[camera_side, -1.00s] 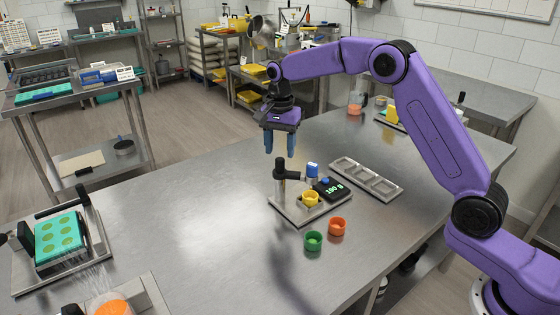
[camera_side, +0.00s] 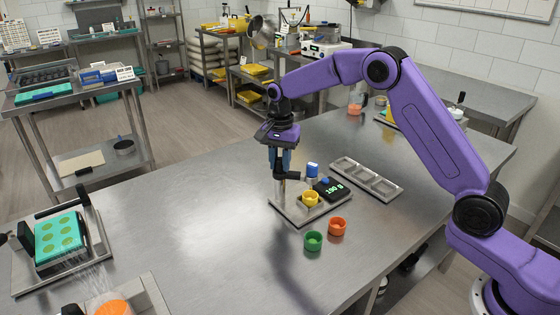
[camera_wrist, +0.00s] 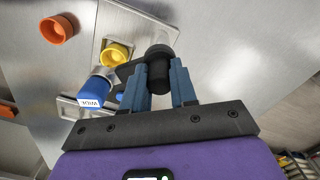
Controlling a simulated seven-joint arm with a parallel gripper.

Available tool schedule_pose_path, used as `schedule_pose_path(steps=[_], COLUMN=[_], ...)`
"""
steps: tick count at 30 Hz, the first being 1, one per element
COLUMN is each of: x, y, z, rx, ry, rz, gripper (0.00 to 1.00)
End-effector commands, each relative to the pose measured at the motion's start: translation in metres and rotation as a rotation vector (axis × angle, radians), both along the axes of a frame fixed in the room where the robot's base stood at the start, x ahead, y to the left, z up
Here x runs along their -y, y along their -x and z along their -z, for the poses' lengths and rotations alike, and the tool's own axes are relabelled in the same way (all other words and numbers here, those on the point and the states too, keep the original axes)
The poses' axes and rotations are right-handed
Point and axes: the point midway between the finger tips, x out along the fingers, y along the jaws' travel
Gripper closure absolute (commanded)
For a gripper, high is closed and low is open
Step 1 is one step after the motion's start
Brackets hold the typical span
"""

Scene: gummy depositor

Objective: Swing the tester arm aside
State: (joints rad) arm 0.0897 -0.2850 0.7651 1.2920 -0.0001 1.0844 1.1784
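The black tester arm (camera_side: 290,177) sticks out from the post toward the right; in the wrist view the arm (camera_wrist: 126,70) points left from a round black knob (camera_wrist: 158,66). My gripper (camera_side: 281,172) is lowered over the post top. In the wrist view its blue fingers (camera_wrist: 160,82) stand on either side of the knob, close to it; firm contact is not clear.
A blue-capped part (camera_side: 312,170) stands close to the arm's end. Green (camera_side: 313,240) and orange (camera_side: 337,226) cups stand in front of the plate. A metal tray (camera_side: 367,180) lies to the right.

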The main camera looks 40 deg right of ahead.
Motion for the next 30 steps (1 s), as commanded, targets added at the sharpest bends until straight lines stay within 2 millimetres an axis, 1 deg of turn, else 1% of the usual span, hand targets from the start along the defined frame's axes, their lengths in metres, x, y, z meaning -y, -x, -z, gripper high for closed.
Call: schedule_pose_path(steps=[5,11,17,30], x=[-0.0002,-0.0006,-0.0003,-0.0008], y=[0.0000,0.0000,-0.0001,-0.0001], z=[-0.0003,-0.0004,-0.0005,-0.0006], rx=[0.000,0.000,0.000,-0.001], ry=[0.000,0.000,0.000,-0.001], rz=[-0.017,-0.095,-0.243,-0.660], gripper=[1.00,1.00,1.00,1.00])
